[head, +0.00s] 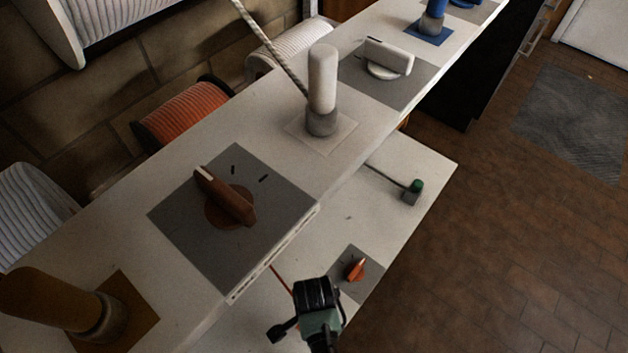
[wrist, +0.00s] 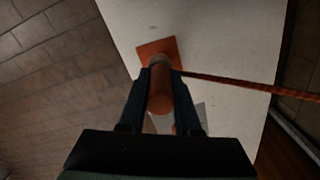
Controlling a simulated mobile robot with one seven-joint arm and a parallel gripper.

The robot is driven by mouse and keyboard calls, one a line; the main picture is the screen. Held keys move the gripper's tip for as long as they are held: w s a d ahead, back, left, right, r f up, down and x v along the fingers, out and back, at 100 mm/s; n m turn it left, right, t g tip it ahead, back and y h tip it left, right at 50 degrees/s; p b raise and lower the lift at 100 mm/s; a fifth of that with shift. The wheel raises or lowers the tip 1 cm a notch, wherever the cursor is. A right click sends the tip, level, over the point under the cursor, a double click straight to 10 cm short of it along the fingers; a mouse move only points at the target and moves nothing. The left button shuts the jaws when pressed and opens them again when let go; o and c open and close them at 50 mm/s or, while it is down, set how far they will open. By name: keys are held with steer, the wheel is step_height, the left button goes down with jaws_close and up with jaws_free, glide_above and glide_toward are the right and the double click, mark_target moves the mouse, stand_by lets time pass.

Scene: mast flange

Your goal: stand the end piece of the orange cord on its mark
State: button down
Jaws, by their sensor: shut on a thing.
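The end piece (wrist: 160,95) is an orange cylinder with a greyish collar at its far end. In the wrist view it lies between the two dark fingers of my gripper (wrist: 160,78), which is shut on it. The orange cord (wrist: 245,86) runs from the collar to the right. The orange square mark (wrist: 150,48) shows right behind the collar, which overlaps its lower part; I cannot tell if they touch. In the head view my gripper (head: 316,302) is over the lower white shelf and hides the end piece and mark; a bit of orange cord (head: 281,279) shows beside it.
A small orange knob (head: 355,268) on a grey plate stands close to my gripper. The upper shelf (head: 270,160) overhangs on the left, with a large brown knob (head: 225,198) and a white end piece (head: 323,80). A green end piece (head: 415,187) stands farther along the lower shelf.

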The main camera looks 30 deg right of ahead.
steer(key=shift+f, duration=0.65)
steer(key=shift+f, duration=0.15)
steer(key=c, duration=0.6)
jaws_free()
step_height(320, 180, up, 12)
steer(key=p, duration=0.4)
steer(key=shift+p, duration=0.35)
